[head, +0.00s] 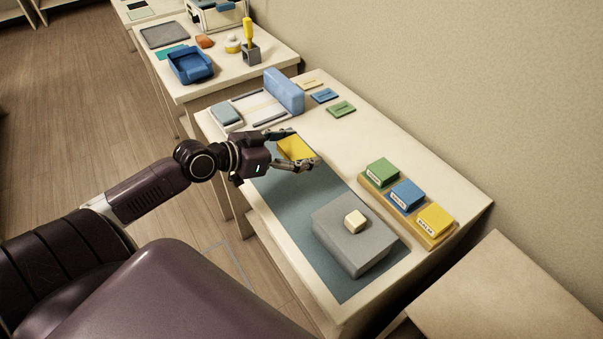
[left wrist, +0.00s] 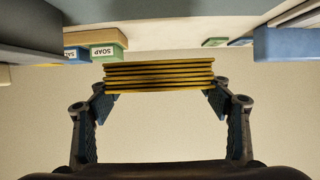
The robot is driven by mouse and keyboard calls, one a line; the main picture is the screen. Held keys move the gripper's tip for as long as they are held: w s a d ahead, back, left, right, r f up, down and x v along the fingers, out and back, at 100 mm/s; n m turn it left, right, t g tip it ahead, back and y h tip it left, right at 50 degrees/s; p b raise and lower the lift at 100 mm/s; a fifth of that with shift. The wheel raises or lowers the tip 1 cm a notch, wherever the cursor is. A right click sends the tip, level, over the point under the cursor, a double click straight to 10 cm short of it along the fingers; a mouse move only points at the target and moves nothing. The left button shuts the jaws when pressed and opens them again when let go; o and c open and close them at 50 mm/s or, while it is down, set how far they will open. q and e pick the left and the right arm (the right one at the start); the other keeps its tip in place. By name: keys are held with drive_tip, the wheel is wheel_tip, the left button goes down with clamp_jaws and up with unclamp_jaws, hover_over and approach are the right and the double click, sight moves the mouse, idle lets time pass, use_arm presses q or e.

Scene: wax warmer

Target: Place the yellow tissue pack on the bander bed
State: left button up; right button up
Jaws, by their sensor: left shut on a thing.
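The yellow tissue pack (head: 294,147) is between the fingers of my left gripper (head: 302,161). In the left wrist view the pack (left wrist: 160,74) shows as a stack of thin yellow layers edge-on between the fingertips. The gripper is shut on it and holds it over the table's middle, near the far end of the blue-grey mat. The bander bed, which I take to be the pale flat bed with dark bars (head: 262,106), lies beyond the gripper at the table's far end. A tall blue block (head: 284,92) stands at its right side and a small grey-blue block (head: 227,114) at its left. My right gripper is out of view.
A grey box with a cream cube (head: 355,221) on top stands on the mat (head: 285,195). A tray (head: 442,238) with green, blue and yellow packs is along the wall side. Flat yellow, blue and green cards (head: 324,96) lie right of the blue block.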

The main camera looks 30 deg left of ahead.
use_arm(q)
hover_over(300, 180)
wheel_tip(300, 180, down, 5)
drive_tip(key=shift+d+f, duration=0.1)
drive_tip(key=shift+f, duration=0.05)
wheel_tip(300, 180, down, 4)
drive_tip(key=shift+f+b, duration=0.1)
drive_tip(key=shift+b, duration=0.55)
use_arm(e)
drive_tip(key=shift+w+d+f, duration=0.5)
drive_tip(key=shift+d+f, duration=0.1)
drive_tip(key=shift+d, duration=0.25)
use_arm(q)
drive_tip(key=o, duration=0.6)
drive_tip(key=shift+f, duration=0.1)
drive_tip(key=o, duration=0.5)
drive_tip(key=shift+c, duration=0.2)
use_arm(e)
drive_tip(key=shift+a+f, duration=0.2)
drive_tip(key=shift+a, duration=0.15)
